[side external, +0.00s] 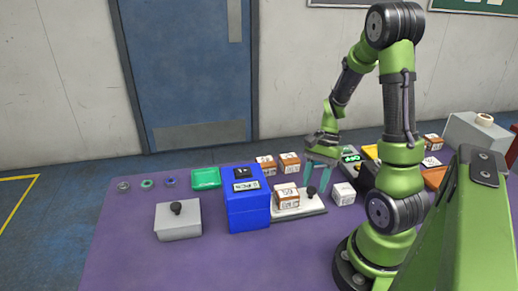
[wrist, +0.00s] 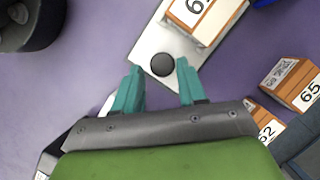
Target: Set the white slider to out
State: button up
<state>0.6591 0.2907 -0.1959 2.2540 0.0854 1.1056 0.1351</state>
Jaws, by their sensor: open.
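The white slider (side external: 300,213) is a flat pale plate beside the blue box (side external: 247,205), with a black round knob (side external: 311,191) at its right end. A small orange-and-white box (side external: 287,197) sits on the plate. In the wrist view the slider's plate (wrist: 152,46) runs up to the right, with the knob (wrist: 162,65) near its lower end. My gripper (side external: 317,184) is open and empty, pointing down over the knob end. In the wrist view the knob shows between the teal fingertips of my gripper (wrist: 159,76); I cannot tell whether they touch it.
A grey box with a black knob (side external: 178,220) stands left of the blue box. A green tray (side external: 206,178) lies behind. Several labelled boxes (side external: 289,162) stand behind the slider, and a white labelled box (side external: 343,193) to its right. The purple table (side external: 130,240) is clear in front.

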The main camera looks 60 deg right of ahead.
jog(key=v, duration=1.6)
jog(key=w+a+r+n+t+h, duration=0.1)
jog(key=a+r+n+t, duration=0.1)
jog(key=a+n, duration=0.5)
jog(key=w+a+r+n+t+h, duration=0.1)
jog(key=a+n+t, duration=0.4)
jog(key=a, duration=1.3)
jog(key=shift+w+r+n, duration=0.35)
jog(key=shift+r+n, duration=0.45)
jog(key=shift+n, duration=0.2)
